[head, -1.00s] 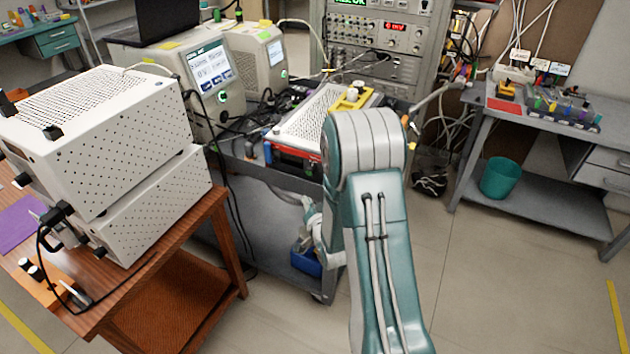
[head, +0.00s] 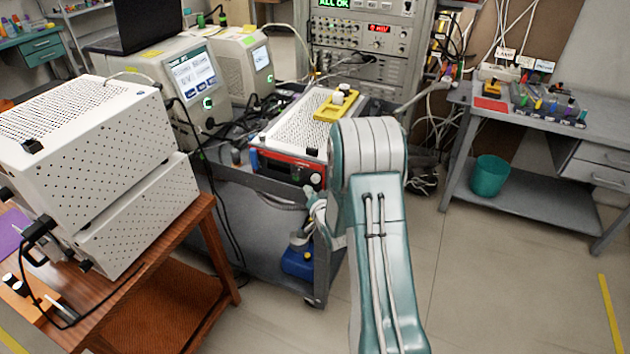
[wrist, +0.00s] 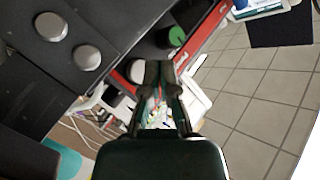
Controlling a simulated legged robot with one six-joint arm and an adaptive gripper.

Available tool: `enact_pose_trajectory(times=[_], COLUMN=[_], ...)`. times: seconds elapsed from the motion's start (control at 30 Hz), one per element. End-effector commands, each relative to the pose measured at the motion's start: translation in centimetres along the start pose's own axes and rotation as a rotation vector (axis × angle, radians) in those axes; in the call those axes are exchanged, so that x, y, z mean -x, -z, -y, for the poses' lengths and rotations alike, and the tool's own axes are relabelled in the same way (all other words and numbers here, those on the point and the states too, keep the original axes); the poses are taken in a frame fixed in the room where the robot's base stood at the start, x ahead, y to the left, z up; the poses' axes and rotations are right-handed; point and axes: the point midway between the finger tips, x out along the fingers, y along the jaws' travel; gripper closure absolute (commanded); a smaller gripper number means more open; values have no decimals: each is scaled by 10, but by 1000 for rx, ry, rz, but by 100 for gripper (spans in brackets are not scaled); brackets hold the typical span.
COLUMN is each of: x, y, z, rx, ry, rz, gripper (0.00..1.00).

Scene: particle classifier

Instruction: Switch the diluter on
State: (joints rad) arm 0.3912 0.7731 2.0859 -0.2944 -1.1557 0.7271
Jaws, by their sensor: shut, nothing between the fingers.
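No readable label says which unit is the diluter. A box with a red-edged dark front and perforated white top (head: 297,123) sits on the grey cart, just left of my arm. In the wrist view, a dark panel (wrist: 105,22) with a red edge, silver round knobs (wrist: 87,58) and a green round knob or button (wrist: 177,37) is close up; it looks like this box's front. My gripper (wrist: 159,68) is shut and empty, its tips just below the green knob in the picture. Contact cannot be told. In the head view my fingertips cannot be made out.
Two stacked white perforated boxes (head: 85,130) stand on a wooden table at the left. Screened units (head: 190,80) and cables crowd the cart's back. An instrument rack (head: 365,60) stands behind. A blue container (head: 298,262) is on the cart's lower shelf. Floor at right is clear.

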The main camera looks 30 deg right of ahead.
Motion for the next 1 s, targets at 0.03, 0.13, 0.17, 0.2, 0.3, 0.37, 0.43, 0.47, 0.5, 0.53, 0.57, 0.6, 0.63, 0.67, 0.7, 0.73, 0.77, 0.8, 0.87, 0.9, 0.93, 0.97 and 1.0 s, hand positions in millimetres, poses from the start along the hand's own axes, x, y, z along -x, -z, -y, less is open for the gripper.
enact_pose_trajectory(times=[0.03, 0.13, 0.17, 0.2, 0.3, 0.37, 0.43, 0.47, 0.5, 0.53, 0.57, 0.6, 0.63, 0.67, 0.7, 0.73, 0.77, 0.8, 0.87, 0.9, 0.93, 0.97, 1.0], x=[-4, -9, -10, -12, -13, -13, -13, -13, -13, -13, -13, -13, -13, -13, -13, -13, -13, -13, -13, -13, -13, -13, -13], y=[2, 6, 7, 8, 8, 9, 9, 9, 9, 9, 9, 9, 9, 9, 9, 9, 9, 9, 9, 9, 9, 9, 9], z=[-2, -6, -7, -7, -8, -9, -9, -9, -9, -9, -9, -9, -9, -9, -9, -9, -9, -9, -9, -9, -9, -9, -9], rx=[1, 2, 2, 3, 3, 3, 2, 2, 2, 2, 2, 2, 2, 2, 2, 2, 2, 2, 2, 2, 2, 2, 2], ry=[0, 1, 1, 0, 0, 0, 0, 0, 0, 0, 0, 0, 0, 0, 0, 0, 0, 0, 0, 0, 0, 0, 0], rz=[0, 0, 0, 1, 1, 2, 1, 1, 1, 1, 1, 1, 1, 1, 1, 1, 1, 1, 1, 1, 1, 1, 1], gripper=[100, 100, 100, 100, 100, 100, 100, 100, 100, 100, 100, 100, 100, 100, 100, 100, 100, 100, 100, 100, 100, 100, 100])
